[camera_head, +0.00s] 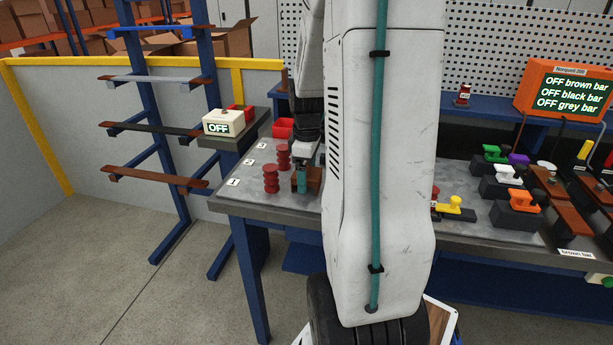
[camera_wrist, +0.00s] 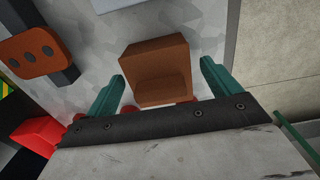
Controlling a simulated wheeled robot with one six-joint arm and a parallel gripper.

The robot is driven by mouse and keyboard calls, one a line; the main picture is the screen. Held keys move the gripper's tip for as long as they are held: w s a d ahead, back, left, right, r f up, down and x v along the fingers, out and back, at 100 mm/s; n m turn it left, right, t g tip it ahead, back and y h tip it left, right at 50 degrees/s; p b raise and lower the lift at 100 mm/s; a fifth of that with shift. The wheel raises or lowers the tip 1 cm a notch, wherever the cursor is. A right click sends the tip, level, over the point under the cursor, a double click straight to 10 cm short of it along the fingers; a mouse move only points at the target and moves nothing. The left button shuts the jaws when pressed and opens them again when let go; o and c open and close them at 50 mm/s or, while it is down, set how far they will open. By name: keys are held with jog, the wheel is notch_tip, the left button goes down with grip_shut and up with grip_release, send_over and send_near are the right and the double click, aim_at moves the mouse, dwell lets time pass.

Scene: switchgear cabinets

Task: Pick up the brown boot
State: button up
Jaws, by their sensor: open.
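The brown boot (camera_wrist: 155,70), a blocky piece with a step in it, lies between my two teal fingers in the wrist view. My gripper (camera_wrist: 161,72) is open, with a gap visible between the boot and each finger. In the head view my gripper (camera_head: 302,180) points down at the bench top, and a brown part of the boot (camera_head: 314,179) shows beside the fingers. My arm hides much of that area.
Red ribbed insulators (camera_head: 271,179) stand close left of my gripper on the bench. A box reading OFF (camera_head: 223,122) stands on the side shelf. Coloured-handled switches (camera_head: 520,202) fill the right side. A bar rack (camera_head: 150,126) stands at the left.

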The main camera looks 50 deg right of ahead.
jog(key=c, duration=1.1)
jog(key=shift+o, duration=0.2)
jog(key=shift+r, duration=0.1)
